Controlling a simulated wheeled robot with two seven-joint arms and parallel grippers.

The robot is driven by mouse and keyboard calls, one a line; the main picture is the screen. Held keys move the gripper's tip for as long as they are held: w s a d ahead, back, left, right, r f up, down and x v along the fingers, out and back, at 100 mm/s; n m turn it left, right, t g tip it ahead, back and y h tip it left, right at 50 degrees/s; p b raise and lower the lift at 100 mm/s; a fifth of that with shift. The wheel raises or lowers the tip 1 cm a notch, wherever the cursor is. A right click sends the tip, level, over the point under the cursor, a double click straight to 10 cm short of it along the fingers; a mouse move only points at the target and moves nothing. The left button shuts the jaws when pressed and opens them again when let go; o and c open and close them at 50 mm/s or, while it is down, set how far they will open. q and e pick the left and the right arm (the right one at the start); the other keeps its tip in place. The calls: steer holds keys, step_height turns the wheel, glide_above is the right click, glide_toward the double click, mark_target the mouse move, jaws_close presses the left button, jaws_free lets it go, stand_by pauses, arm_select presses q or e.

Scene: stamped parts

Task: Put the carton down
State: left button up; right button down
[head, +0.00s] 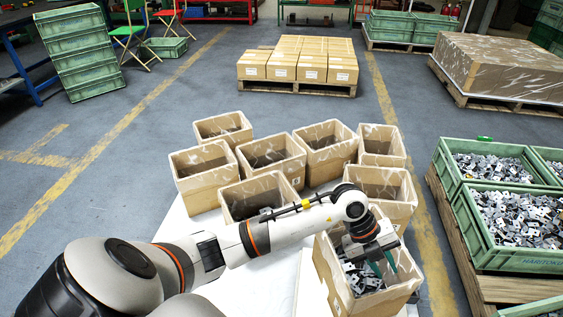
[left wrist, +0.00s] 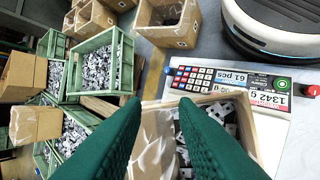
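A brown open carton (head: 333,283) holding grey stamped metal parts is at the lower middle right of the head view. It also shows in the left wrist view (left wrist: 245,118), below and between my fingers. My left gripper (head: 382,264) is over the carton's opening near its right wall. In the left wrist view its two green fingers (left wrist: 160,106) stand apart with a clear gap, with no object clearly pinched between them. The fingers hide part of the carton, and what bears its underside is hidden. My right gripper is in neither view.
A counting scale panel (left wrist: 228,78) reading 61 pcs stands beside the carton. Several empty cartons (head: 272,150) stand close behind it. Green crates of metal parts (head: 515,258) sit on a pallet at right. Open floor (head: 130,185) lies left.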

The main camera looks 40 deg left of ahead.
arm_select(q)
steer(key=s+d+r+t+h, duration=0.2)
steer(key=d+r+t+h, duration=0.1)
steer(key=d+r+h, duration=0.55)
step_height(320, 180, up, 8)
steer(key=w+a+n+t+h, duration=0.1)
steer(key=a+n+t, duration=0.2)
steer(key=n+t, duration=0.45)
steer(key=a+f+n+t+y, duration=0.2)
steer(key=a+n+t+y, duration=0.6)
steer(key=a+n+y, duration=0.55)
steer(key=s+a+f+n+g+y, duration=0.5)
steer(key=f+g, duration=0.1)
steer(key=f, duration=0.3)
steer(key=s+d+f+g+h, duration=0.1)
steer(key=s+f+g, duration=0.4)
steer(key=s, duration=0.4)
steer(key=s+d+f+g+h, duration=0.1)
steer(key=s+f+g, duration=0.3)
steer(key=s, duration=0.5)
steer(key=shift+f+m+g, duration=0.3)
steer(key=shift+f+g, duration=0.05)
steer(key=shift+g, duration=0.3)
